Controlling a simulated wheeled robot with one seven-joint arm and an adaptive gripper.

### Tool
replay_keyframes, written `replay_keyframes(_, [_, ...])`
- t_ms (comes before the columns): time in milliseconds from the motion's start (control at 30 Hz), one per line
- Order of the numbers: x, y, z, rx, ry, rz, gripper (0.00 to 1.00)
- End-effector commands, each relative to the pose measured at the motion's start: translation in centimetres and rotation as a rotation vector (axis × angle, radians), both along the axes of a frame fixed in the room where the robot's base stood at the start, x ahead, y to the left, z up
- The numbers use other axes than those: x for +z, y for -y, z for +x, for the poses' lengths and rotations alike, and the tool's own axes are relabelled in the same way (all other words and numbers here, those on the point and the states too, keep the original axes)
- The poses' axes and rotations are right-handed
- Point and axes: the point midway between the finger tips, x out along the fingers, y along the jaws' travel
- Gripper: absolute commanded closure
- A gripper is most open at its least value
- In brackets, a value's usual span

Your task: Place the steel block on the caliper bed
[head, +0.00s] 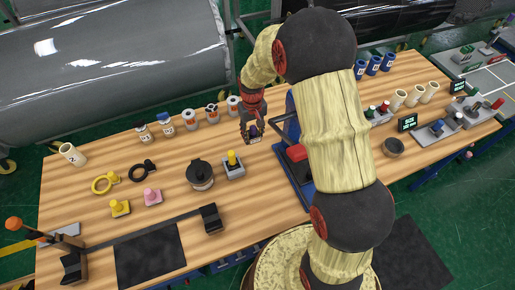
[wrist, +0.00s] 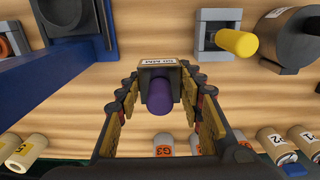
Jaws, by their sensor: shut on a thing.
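My gripper (head: 254,131) is shut on a small grey block with a purple knob and a white label, which I take for the steel block (wrist: 158,68). In the wrist view the block sits between the fingertips of my gripper (wrist: 160,78), knob toward the camera; the label is too small to read surely. In the head view it hangs over the table, left of a blue frame. A grey fixture (head: 427,137) beside a dark "SIZE" display (head: 407,122) at the right may be the caliper bed; I cannot tell surely.
A yellow-knobbed block on a grey base (head: 233,168) and a dark lidded pot (head: 199,173) stand nearer the front. My arm hides part of the table's middle.

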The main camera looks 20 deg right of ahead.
Motion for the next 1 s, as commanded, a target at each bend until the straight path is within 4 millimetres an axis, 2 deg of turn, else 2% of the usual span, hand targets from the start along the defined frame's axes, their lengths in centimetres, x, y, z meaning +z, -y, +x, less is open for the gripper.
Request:
replay_keyframes(100, [-2.8, 0.0, 0.0, 0.0, -0.001, 0.0, 1.0])
replay_keyframes(300, [-6.0, 0.0, 0.1, 0.0, 0.002, 0.0, 1.0])
replay_keyframes(567, [-7.5, 0.0, 0.1, 0.0, 0.003, 0.0, 1.0])
replay_keyframes(800, [-10.5, 0.0, 0.0, 0.0, 0.0, 0.0, 1.0])
replay_keyframes(1000, [-10.6, 0.0, 0.1, 0.0, 0.003, 0.0, 1.0])
